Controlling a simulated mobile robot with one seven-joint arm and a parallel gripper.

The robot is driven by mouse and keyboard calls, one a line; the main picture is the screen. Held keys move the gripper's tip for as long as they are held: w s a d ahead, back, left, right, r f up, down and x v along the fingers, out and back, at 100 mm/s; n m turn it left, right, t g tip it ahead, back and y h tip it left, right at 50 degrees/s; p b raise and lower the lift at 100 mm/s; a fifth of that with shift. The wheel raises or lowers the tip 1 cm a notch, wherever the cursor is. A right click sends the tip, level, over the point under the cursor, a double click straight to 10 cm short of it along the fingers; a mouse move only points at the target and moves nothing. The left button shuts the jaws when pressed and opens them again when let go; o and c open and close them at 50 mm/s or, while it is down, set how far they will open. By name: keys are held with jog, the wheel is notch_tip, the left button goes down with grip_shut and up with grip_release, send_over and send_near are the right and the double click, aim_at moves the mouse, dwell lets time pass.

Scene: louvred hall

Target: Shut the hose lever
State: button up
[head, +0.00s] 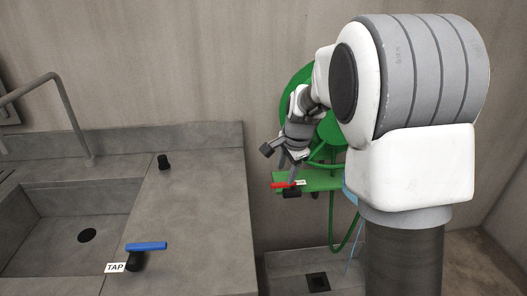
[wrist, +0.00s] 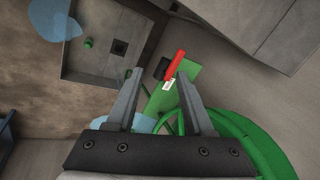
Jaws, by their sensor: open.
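The hose lever is a small red handle (head: 285,184) on a dark valve body (head: 291,193), set on a green shelf (head: 318,180) below the green hose reel (head: 290,110). A small white label lies at its right end in the head view. In the wrist view the red lever (wrist: 175,66) lies slanted ahead of and between the fingertips, beside the black valve part (wrist: 162,68). My gripper (head: 292,172) is just above the lever in the head view. Its two fingers (wrist: 162,78) are spread and hold nothing. I cannot tell whether a finger touches the lever.
A grey counter (head: 205,200) with a sink basin (head: 60,220) and grey faucet (head: 65,100) stands at left. A blue tap lever (head: 146,246) labelled TAP and a black knob (head: 163,161) are on it. A floor basin with a dark drain (head: 318,282) lies below the shelf.

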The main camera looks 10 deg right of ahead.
aim_at(279, 184)
jog(key=shift+w+f+m+g+h, duration=0.1)
jog(key=shift+w+f+m, duration=0.65)
jog(key=shift+w+f, duration=1.35)
jog(key=shift+w+f+m+g+h, duration=0.1)
jog(key=shift+w+f+m, duration=0.6)
jog(key=shift+w+f, duration=1.4)
jog(key=shift+w+f+m+g+h, duration=0.1)
jog(key=shift+w+f+m, duration=0.85)
jog(key=shift+f, duration=2.05)
jog(key=shift+w, duration=0.1)
jog(key=shift+c, duration=0.3)
grip_shut()
jog(key=shift+n, duration=0.3)
